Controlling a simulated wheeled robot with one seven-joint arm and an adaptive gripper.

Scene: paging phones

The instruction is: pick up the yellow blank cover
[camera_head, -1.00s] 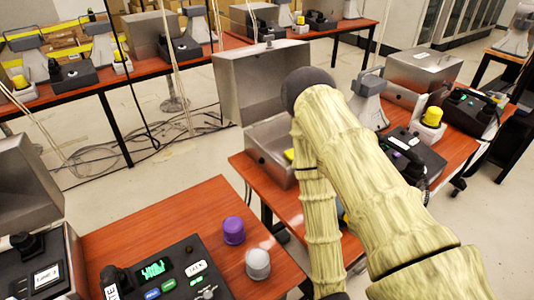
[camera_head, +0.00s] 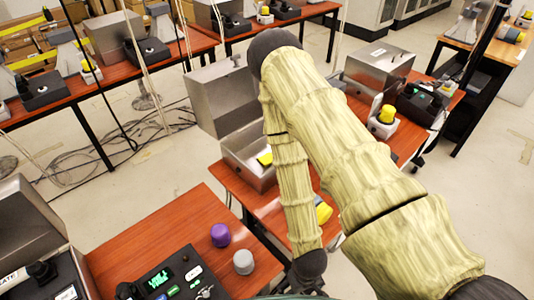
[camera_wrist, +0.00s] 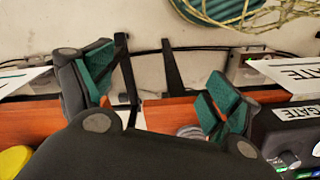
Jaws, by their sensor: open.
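In the head view, a yellow rounded piece (camera_head: 323,213) shows partly beside my arm on the middle red table; my arm hides the rest. A smaller yellow piece (camera_head: 264,159) lies inside the open metal box. I cannot tell which yellow piece is the blank cover. In the wrist view, a yellow round top (camera_wrist: 14,162) is cut off at the lower left. My gripper (camera_wrist: 160,90) has its two teal-padded fingers spread wide with nothing held between them. The yellow top is outside and left of the fingers.
A purple cap (camera_head: 220,235) and a grey cap (camera_head: 243,262) stand on the near red table (camera_head: 160,220), beside a phone unit (camera_head: 165,280). An open metal box (camera_head: 235,105) stands behind my arm. A yellow-topped beacon (camera_head: 387,114) is at right. Floor shows between tables.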

